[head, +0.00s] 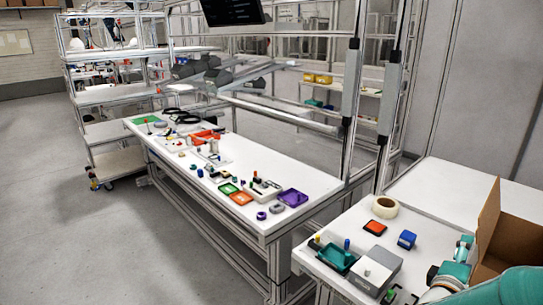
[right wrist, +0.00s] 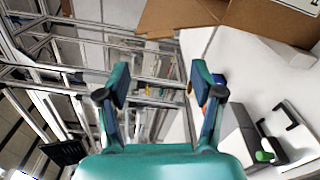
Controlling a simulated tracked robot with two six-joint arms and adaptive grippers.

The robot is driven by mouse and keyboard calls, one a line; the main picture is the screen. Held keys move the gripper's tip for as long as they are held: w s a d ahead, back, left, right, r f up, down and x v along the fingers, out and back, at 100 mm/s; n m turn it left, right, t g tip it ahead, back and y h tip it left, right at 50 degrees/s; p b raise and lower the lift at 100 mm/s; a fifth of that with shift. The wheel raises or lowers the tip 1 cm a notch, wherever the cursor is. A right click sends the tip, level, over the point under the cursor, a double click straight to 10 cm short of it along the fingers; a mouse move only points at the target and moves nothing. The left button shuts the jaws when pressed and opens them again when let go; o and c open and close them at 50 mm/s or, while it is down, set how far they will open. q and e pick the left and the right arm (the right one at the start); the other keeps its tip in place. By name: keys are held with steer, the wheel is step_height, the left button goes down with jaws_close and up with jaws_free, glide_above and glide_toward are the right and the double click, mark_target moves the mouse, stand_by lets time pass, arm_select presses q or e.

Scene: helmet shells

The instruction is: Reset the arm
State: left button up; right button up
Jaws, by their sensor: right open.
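My right gripper (right wrist: 163,90) is open in the right wrist view, with its two teal and dark fingers spread apart and nothing between them. It hangs above the white side table, whose surface shows to the right of the fingers. In the head view my teal right arm comes in at the lower right corner, beside an open cardboard box (head: 487,225). My left arm and gripper do not show in either view.
The side table holds a roll of tape (head: 385,207), an orange block (head: 375,227), a blue block (head: 407,239), a green tray (head: 337,258) and a grey box (head: 374,270). A long white workbench (head: 225,165) with several small parts stands to the left.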

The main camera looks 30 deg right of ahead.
steer(key=w+a+f+n+t+y, duration=0.5)
steer(key=w+a+f+n+y, duration=0.15)
steer(key=w+a+f, duration=0.8)
steer(key=w+a+f+y, duration=0.3)
steer(key=a+f+y, duration=0.4)
steer(key=a+f, duration=0.6)
steer(key=s+a+f+m+g+y, duration=0.25)
steer(key=a+f, duration=0.25)
steer(key=a, duration=0.3)
steer(key=s+a+f+m+g+y, duration=0.1)
steer(key=s+a+f+g+y, duration=0.2)
steer(key=a, duration=0.5)
steer(key=s+a+f+m+g+y, duration=0.1)
steer(key=s+a+m+g, duration=0.1)
steer(key=s+m, duration=0.3)
steer(key=s+a+f+m+g+y, duration=0.1)
steer(key=s+a+f+m+g, duration=0.1)
steer(key=s+m, duration=0.3)
steer(key=shift+s+a+f, duration=0.3)
steer(key=shift+s+a, duration=0.2)
steer(key=shift+a, duration=0.25)
steer(key=shift+m, duration=0.5)
steer(key=shift+c, duration=0.2)
